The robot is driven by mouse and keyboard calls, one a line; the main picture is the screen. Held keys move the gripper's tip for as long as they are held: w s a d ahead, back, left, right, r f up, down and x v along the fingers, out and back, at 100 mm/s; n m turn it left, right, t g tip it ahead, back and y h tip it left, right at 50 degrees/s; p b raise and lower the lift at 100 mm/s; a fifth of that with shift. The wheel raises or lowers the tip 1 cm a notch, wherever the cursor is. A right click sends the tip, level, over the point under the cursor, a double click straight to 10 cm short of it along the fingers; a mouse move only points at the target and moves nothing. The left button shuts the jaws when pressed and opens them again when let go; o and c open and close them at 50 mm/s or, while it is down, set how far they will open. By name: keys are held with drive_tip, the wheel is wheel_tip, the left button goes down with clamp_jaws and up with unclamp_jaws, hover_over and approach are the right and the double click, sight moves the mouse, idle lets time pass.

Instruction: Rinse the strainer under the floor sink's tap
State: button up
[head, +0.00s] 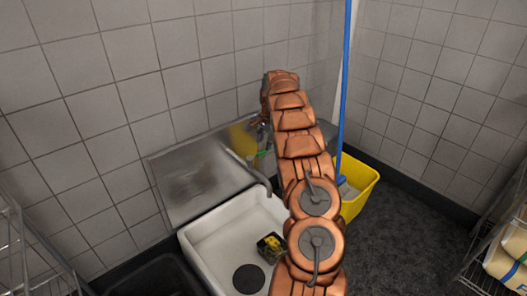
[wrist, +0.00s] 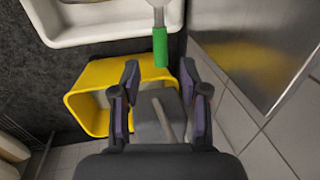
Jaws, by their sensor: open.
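A bit of green also shows beside my arm in the head view (head: 262,154). I cannot tell whether it is the strainer's handle; no strainer bowl is clearly visible. My arm hides part of this area.
A yellow bucket (head: 362,187) with a blue pole (head: 345,80) stands right of the sink. A steel panel (head: 190,185) lies behind the sink. A small yellow-and-black object (head: 270,246) shows in the sink. Wire racks (head: 490,255) stand at both sides. Dark floor is clear at right.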

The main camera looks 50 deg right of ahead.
sight(263, 152)
drive_tip(key=shift+w+f, duration=0.25)
drive_tip(key=shift+f, duration=0.95)
drive_tip(key=shift+w+f, duration=0.25)
drive_tip(key=shift+f, duration=0.9)
clamp_jaws()
